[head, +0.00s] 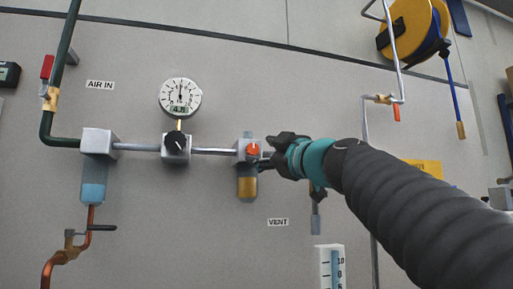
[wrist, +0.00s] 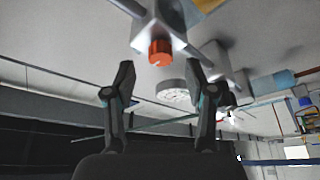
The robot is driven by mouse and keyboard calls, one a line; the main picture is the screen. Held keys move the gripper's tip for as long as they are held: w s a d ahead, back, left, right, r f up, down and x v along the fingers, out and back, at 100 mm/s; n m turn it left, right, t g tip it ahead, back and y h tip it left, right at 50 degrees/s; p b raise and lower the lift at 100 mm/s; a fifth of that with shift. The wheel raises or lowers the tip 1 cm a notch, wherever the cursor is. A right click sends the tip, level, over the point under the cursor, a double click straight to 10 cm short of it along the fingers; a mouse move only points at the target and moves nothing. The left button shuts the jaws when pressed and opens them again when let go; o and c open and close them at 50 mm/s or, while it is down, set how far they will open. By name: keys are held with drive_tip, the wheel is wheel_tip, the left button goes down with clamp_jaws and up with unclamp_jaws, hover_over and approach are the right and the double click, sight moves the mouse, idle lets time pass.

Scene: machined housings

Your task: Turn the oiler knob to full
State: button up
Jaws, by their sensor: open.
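The oiler (head: 247,186) is a grey block with an amber-filled bowl, at the middle of the head view. Its orange-red knob (head: 253,149) is on the block's front; a pale pointer mark shows on it. My gripper (head: 267,152) is just right of the knob in the head view. In the wrist view the knob (wrist: 160,50) is ahead of my gripper (wrist: 161,64), centred between the two open fingertips and slightly beyond them. I see no finger touching it. The knob's exact setting is too small to read.
Left of the oiler are a black regulator knob (head: 176,143) with a round gauge (head: 180,97) above it, and a filter with a blue bowl (head: 93,180). A grey pipe (head: 215,151) joins them. A hose reel (head: 414,30) hangs upper right. The wall below the oiler is mostly clear.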

sight(254, 150)
drive_tip(key=shift+p+x, duration=0.6)
drive_tip(key=shift+x, duration=1.15)
drive_tip(key=shift+f, duration=0.1)
clamp_jaws()
